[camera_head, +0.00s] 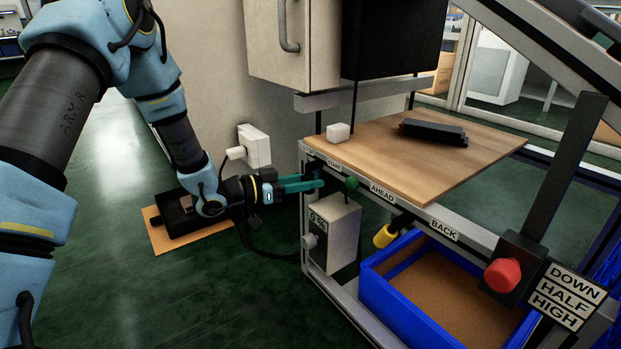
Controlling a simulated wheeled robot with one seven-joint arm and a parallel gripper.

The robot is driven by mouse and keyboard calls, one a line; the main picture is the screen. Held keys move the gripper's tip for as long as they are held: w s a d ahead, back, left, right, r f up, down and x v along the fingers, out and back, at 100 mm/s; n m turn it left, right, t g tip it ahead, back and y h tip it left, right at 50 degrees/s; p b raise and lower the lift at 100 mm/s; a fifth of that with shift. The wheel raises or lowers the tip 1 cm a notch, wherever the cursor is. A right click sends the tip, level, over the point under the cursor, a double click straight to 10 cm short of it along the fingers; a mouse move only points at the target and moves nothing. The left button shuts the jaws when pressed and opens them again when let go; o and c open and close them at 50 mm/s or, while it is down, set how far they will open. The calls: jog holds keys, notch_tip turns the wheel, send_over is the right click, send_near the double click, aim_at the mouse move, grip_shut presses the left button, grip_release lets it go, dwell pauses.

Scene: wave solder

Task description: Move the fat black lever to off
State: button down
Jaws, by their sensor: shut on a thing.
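My gripper (312,183), with teal fingers, reaches in from the left to the front left corner of the bench frame. It is shut on a small dark lever, which I take as the fat black lever; the fingers hide most of it. It stands at the left end of the label strip (330,163), just under the bench top. The small words on the labels there are too blurred to read surely.
A grey box (336,232) hangs below. A blue crate (405,310), a red knob (503,275) and a tall black bar (567,165) stand right.

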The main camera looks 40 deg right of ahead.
jog(key=m, duration=0.1)
jog(key=w+m+t, duration=0.1)
jog(key=m, duration=0.2)
jog(key=shift+w+r+m+y+p, duration=0.1)
jog(key=shift+w+m+y+p, duration=0.2)
jog(key=shift+w+m+p, duration=0.1)
dwell(0.5)
jog(key=c, duration=0.6)
grip_release()
jog(key=p+v, duration=0.3)
jog(key=v, duration=0.7)
jog(key=shift+a+r, duration=0.1)
jog(key=shift+a, duration=0.25)
